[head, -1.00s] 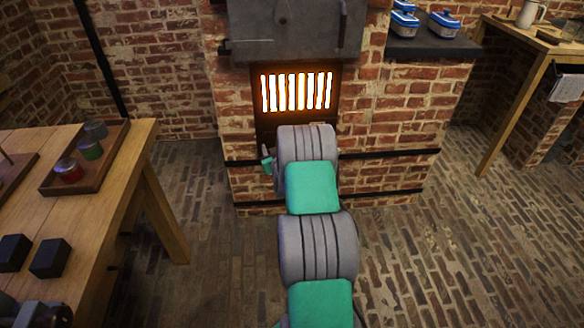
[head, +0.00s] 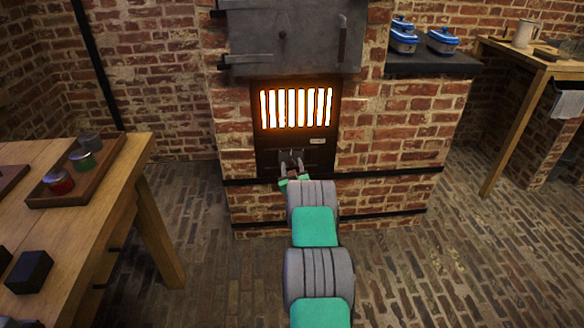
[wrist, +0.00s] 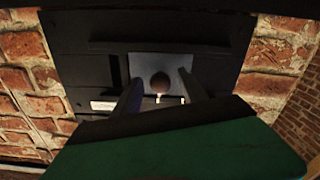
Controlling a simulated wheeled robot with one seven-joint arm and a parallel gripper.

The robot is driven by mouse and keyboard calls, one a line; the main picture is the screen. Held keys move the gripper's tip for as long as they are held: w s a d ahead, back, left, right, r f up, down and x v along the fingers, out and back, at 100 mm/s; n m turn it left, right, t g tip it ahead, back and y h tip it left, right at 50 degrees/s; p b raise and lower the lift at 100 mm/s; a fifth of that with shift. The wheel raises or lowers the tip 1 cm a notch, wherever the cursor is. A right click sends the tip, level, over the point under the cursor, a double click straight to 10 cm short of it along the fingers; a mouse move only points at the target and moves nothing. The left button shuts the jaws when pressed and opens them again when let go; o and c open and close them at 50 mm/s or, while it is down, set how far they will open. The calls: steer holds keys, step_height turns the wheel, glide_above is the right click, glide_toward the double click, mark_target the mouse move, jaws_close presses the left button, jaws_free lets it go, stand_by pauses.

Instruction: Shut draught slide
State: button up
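The draught slide is a small grey plate with a round knob (wrist: 160,82) in the dark panel under the glowing grate of the brick furnace. In the head view the slide plate (head: 290,155) is small and partly covered by my gripper (head: 291,167). In the wrist view my gripper (wrist: 160,90) is open, with one finger on each side of the knob. Gaps show between the knob and both fingers, so I see no grip on it. How near the fingertips are to the plate is hard to tell.
The barred grate (head: 296,108) glows just above. A pale label (head: 318,141) is on the panel to the slide's right. A dark metal bar (head: 375,174) crosses the brickwork lower down. A wooden table (head: 140,165) with a jar tray stands left; the floor between is clear.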

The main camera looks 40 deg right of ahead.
jaws_close()
stand_by(0.3)
stand_by(0.9)
